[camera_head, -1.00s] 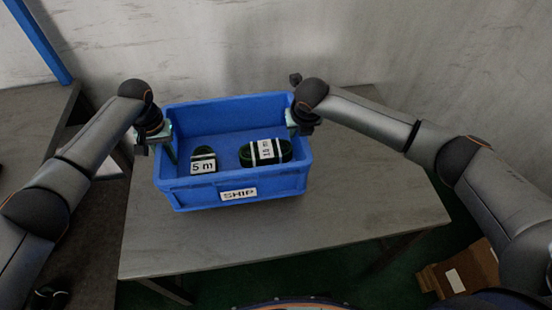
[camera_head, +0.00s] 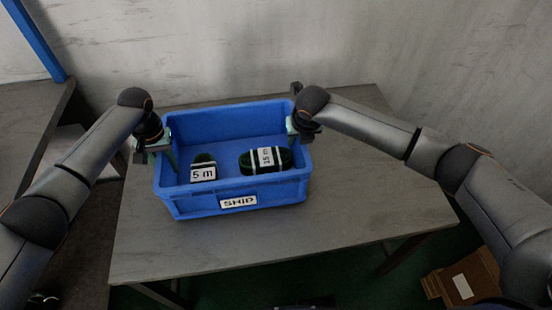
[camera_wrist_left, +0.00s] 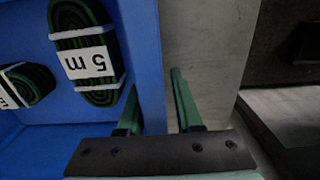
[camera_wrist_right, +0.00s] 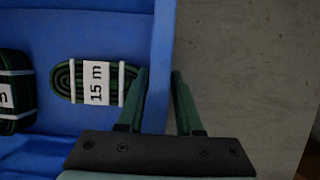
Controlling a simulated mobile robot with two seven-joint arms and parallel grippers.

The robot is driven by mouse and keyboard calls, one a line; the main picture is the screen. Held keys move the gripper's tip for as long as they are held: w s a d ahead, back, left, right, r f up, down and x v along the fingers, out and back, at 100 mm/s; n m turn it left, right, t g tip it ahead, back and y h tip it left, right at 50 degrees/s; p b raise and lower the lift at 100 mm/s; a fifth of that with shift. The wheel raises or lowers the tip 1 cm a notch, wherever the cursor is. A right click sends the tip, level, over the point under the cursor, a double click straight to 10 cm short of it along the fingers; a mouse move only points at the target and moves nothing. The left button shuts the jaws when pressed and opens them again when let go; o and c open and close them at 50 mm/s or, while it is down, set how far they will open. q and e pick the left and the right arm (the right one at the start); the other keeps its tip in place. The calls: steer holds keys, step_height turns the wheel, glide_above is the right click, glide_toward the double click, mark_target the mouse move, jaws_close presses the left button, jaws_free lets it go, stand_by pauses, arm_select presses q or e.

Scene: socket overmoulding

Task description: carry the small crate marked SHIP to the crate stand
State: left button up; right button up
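The small blue crate (camera_head: 280,194) marked SHIP (camera_head: 238,202) is upright at the middle of the grey table. It holds a green coil labelled 5 m (camera_head: 203,173) and one labelled 15 m (camera_head: 265,160). My left gripper (camera_head: 168,155) is shut on the crate's left end wall. In the left wrist view, the fingers (camera_wrist_left: 153,90) straddle its rim. My right gripper (camera_head: 292,127) is shut on the right end wall; in the right wrist view, its fingers (camera_wrist_right: 160,88) straddle that rim closely. I cannot tell whether the crate's underside touches the table. No stand is clearly identifiable.
The grey table (camera_head: 360,210) has bare room to the right and in front of the crate. A wall (camera_head: 260,50) stands close behind. Another surface with a blue post (camera_head: 32,40) is at the left. A brown box (camera_head: 465,280) lies on the floor at lower right.

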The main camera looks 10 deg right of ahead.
arm_select(q)
steer(key=shift+o, duration=1)
steer(key=shift+d, duration=0.1)
arm_select(e)
steer(key=shift+o, duration=1)
steer(key=shift+a, duration=0.1)
arm_select(q)
step_height(320, 180, up, 12)
steer(key=shift+f, duration=0.1)
arm_select(e)
steer(key=shift+r, duration=0.1)
steer(key=v, duration=1.2)
